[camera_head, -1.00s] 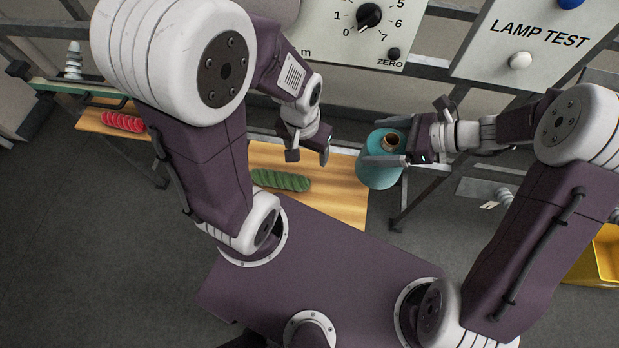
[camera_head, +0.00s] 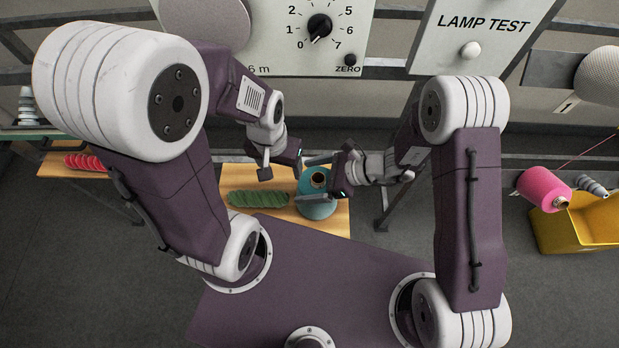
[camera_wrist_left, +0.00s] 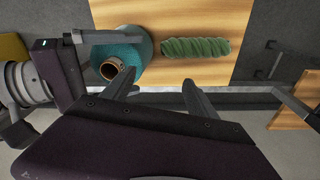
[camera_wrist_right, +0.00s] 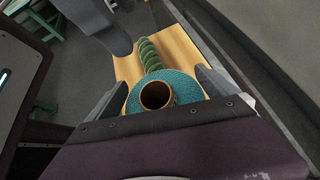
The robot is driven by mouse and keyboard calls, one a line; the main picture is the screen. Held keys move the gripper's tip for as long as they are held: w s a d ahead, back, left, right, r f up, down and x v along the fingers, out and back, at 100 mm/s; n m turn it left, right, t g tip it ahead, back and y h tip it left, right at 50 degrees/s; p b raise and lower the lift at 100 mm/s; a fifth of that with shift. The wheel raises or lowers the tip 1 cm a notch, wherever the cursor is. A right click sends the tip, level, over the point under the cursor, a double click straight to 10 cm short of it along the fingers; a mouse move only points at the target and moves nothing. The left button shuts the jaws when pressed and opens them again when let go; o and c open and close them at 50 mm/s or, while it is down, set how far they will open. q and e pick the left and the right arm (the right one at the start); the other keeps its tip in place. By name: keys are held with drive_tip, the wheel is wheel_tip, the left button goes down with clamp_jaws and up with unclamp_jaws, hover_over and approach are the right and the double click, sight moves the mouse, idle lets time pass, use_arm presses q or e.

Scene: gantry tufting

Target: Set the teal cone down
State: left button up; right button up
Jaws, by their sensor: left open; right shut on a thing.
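The teal cone (camera_head: 317,205) is at the right end of the wooden board (camera_head: 232,178), its brown core tube facing up. It also shows in the left wrist view (camera_wrist_left: 138,72) and between the fingers in the right wrist view (camera_wrist_right: 183,86). My right gripper (camera_head: 318,180) is shut on the cone near its top. Whether the cone's base touches the board I cannot tell. My left gripper (camera_head: 282,176) is open and empty, just left of the cone. In the left wrist view its fingertips (camera_wrist_left: 158,84) point toward the board and the cone.
A green twisted skein (camera_head: 258,199) lies on the board left of the cone. A red skein (camera_head: 84,161) lies on another board at far left. A pink cone (camera_head: 543,189) and a yellow bin (camera_head: 577,228) are at right. Dial and lamp-test panels stand behind.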

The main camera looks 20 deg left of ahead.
drive_tip(key=shift+s+f, duration=0.1)
drive_tip(key=o, duration=1.7)
drive_tip(key=shift+d+r, duration=0.2)
drive_tip(key=shift+r, duration=0.15)
drive_tip(key=v, duration=1.1)
drive_tip(key=shift+d, duration=0.25)
